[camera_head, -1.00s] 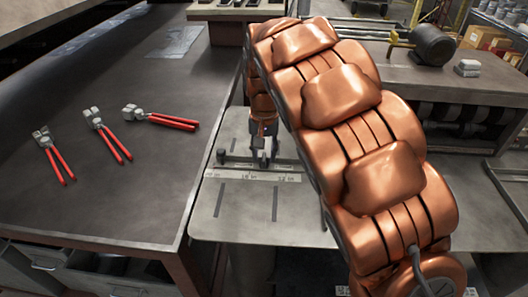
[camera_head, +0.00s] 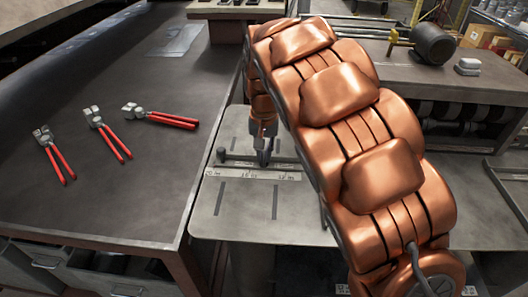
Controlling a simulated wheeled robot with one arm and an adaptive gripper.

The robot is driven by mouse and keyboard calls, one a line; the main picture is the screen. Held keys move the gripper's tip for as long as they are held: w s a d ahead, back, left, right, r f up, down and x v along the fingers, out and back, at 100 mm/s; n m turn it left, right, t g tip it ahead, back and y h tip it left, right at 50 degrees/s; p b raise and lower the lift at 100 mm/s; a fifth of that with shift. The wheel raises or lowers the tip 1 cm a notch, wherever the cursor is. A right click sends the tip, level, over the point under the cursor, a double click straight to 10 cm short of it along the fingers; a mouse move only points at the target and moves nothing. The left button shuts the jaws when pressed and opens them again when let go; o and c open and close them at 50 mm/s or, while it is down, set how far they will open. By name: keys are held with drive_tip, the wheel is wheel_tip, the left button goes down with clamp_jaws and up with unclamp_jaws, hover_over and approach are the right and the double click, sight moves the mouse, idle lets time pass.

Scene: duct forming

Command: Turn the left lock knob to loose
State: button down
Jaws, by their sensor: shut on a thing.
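My gripper (camera_head: 263,157) points down at the dark guide bar (camera_head: 238,161) on the metal table plate. Its fingers show as one narrow dark shape and are shut on a small part at the bar, which fits the left lock knob. The fingers hide that knob, so its turn angle cannot be read. A dark round end piece (camera_head: 221,155) stands at the bar's left end, apart from my gripper. A pale scale strip (camera_head: 235,173) with numbers lies along the near side of the bar. My arm covers the bar's right part.
Several red-handled pliers (camera_head: 110,139) lie on the dark workbench (camera_head: 130,195) at left. The plate's near part (camera_head: 245,222) is clear, with two dark slots. A dark motor-like cylinder (camera_head: 433,45) stands on the back-right bench.

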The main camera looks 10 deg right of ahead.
drive_tip(key=shift+f+n+b, duration=0.1)
drive_tip(key=shift+n+b, duration=0.2)
drive_tip(key=shift+b, duration=0.15)
drive_tip(key=shift+n, duration=0.3)
drive_tip(key=n+b, duration=0.2)
drive_tip(key=shift+f+b, duration=0.1)
drive_tip(key=shift+b, duration=0.2)
drive_tip(key=n+b, duration=0.3)
drive_tip(key=n, duration=0.2)
drive_tip(key=shift+n, duration=0.3)
drive_tip(key=n, duration=0.2)
drive_tip(key=n+b, duration=0.1)
drive_tip(key=n, duration=0.1)
drive_tip(key=shift+r+n, duration=0.2)
drive_tip(key=shift+n, duration=2.4)
drive_tip(key=c, duration=1.2)
unclamp_jaws()
